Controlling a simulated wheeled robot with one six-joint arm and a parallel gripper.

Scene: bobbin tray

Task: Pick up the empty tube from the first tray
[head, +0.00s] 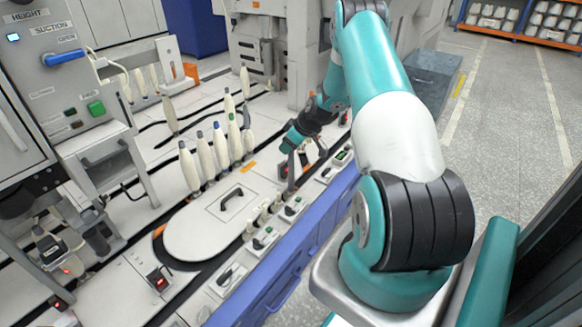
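My gripper (304,172) is over the front row of small trays, at the right of the white machine deck. Its two grey fingers look spread apart, and I see no tube clearly held between them. Small trays along the front edge include one (265,240) with short pale tubes standing at it and another (292,209) just below my gripper. A further tray (343,157) lies to the right of my gripper. The tubes are small, and I cannot tell which is the empty one or which tray is first. My gripper hides part of the row.
Several tall cream bobbins (206,156) stand upright on the deck left of my gripper. A white oval cover (210,222) with a black handle lies in front of them. A control panel (60,70) rises at the left. Grey floor (500,130) is open at right.

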